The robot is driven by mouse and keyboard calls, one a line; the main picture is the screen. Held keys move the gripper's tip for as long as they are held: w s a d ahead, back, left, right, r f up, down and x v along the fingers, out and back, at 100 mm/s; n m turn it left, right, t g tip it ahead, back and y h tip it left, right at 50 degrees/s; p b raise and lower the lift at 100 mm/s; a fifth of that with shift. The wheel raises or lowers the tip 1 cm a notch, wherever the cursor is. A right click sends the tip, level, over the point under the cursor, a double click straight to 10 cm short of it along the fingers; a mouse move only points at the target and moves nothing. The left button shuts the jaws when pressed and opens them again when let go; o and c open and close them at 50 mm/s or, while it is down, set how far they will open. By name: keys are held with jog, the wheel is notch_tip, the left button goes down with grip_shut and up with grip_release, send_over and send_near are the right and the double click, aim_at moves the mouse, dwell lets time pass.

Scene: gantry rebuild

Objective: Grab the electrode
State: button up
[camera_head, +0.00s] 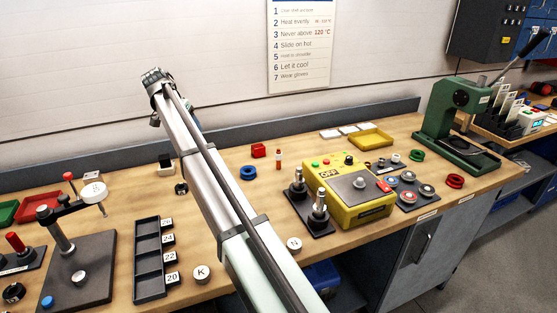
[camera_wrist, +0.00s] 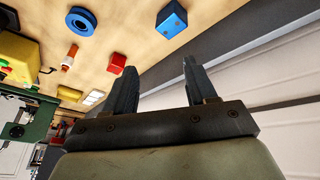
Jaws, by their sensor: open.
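Nothing in view is plainly marked as the electrode. A small upright stick, orange with a pale band, (camera_head: 278,160) stands on the bench right of the red block and may be it; it also shows in the wrist view (camera_wrist: 70,57), left of my fingers and apart from them. My gripper (camera_wrist: 158,75) is open, with two dark fingers spread and nothing between them. In the head view my arm's far end is raised against the wall at upper left, and the fingers are not clear there.
A red block (camera_head: 258,150) and a blue ring (camera_head: 248,172) lie near the stick. A yellow machine (camera_head: 350,195) and a black stand with metal posts (camera_head: 308,213) are to the right. A green press (camera_head: 455,120) stands at far right. The wall (camera_wrist: 285,85) is close to my fingers.

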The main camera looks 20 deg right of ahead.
jog(key=s+d+r+n+t+h, duration=0.25)
jog(key=s+d+n+h, duration=0.5)
jog(key=n, duration=0.85)
jog(key=s+d+r+n+t+h, duration=0.2)
jog(key=s+d+n+t+h, duration=0.2)
jog(key=s+d+n, duration=0.9)
jog(key=n, duration=0.3)
send_near(276, 155)
jog(key=shift+s+v, duration=0.25)
jog(key=shift+v, duration=0.95)
jog(key=shift+w+d, duration=0.1)
jog(key=shift+d, duration=0.1)
jog(key=x, duration=1.3)
jog(key=shift+w+d, duration=0.2)
jog(key=shift+w, duration=0.1)
grip_shut()
